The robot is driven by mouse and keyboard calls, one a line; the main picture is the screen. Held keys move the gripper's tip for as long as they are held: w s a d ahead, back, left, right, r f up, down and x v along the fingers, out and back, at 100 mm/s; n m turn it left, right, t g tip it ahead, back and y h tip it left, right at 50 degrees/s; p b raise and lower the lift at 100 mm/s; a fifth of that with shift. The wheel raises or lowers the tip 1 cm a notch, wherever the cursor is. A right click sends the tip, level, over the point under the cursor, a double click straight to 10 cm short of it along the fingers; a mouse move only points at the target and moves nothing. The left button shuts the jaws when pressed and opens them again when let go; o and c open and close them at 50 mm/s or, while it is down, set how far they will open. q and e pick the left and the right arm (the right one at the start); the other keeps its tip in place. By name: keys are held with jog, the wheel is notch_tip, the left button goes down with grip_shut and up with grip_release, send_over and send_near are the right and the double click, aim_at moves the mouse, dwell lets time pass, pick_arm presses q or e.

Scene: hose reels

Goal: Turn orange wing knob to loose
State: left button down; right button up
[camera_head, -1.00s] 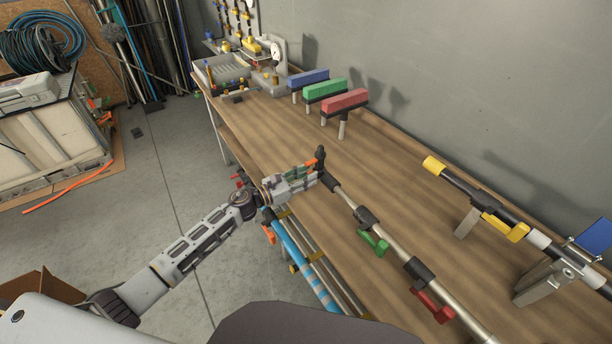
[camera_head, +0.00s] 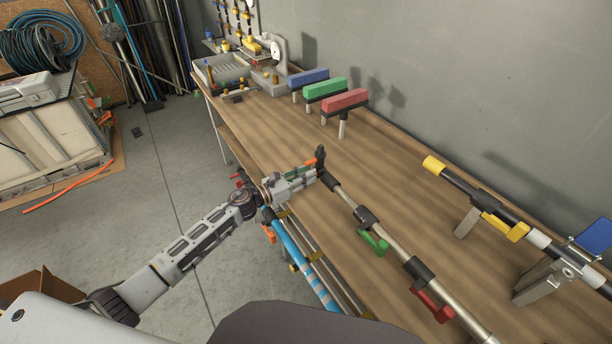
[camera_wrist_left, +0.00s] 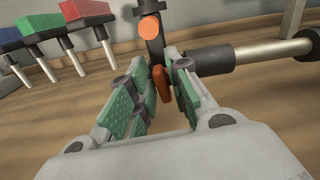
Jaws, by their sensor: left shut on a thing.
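The orange wing knob (camera_wrist_left: 164,84) shows in the left wrist view between the green-padded fingers of my left gripper (camera_wrist_left: 163,98). It sits at the end of a pole, on a black fitting (camera_wrist_left: 154,50) with a round orange end (camera_wrist_left: 150,27) above. In the head view my left gripper (camera_head: 312,175) reaches in from the left to the pole's far end, where a bit of orange (camera_head: 311,162) shows; the fingers hide most of the knob. The gripper is shut on the knob. My right gripper is not in view.
The metal pole (camera_head: 392,238) carries a green wing knob (camera_head: 374,243) and a red one (camera_head: 434,306). Blue, green and red blocks (camera_head: 345,100) stand on posts behind. A yellow-handled pole (camera_head: 480,201) rests at right. The tabletop between is clear.

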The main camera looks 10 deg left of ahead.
pick_arm(q)
jog(key=shift+n, duration=0.6)
jog(key=shift+w+a+n, duration=0.1)
jog(key=shift+w+n, duration=0.05)
jog(key=shift+n, duration=1.05)
jog(key=n, duration=0.2)
jog(key=n+p, duration=0.1)
jog(key=n, duration=0.2)
jog(key=shift+w+a+f+n, duration=0.1)
jog(key=shift+w+a+n, duration=0.05)
jog(key=shift+n, duration=0.15)
jog(key=n+p, duration=0.2)
jog(key=n, duration=0.2)
jog(key=shift+a+f, duration=0.1)
jog(key=shift+f, duration=0.1)
jog(key=n+p, duration=0.1)
jog(key=n, duration=0.3)
jog(key=shift+f+n, duration=0.15)
jog(key=shift+n, duration=0.15)
jog(key=shift+f+n+p, duration=0.15)
jog(key=shift+n+p, duration=0.2)
jog(key=shift+n, duration=0.35)
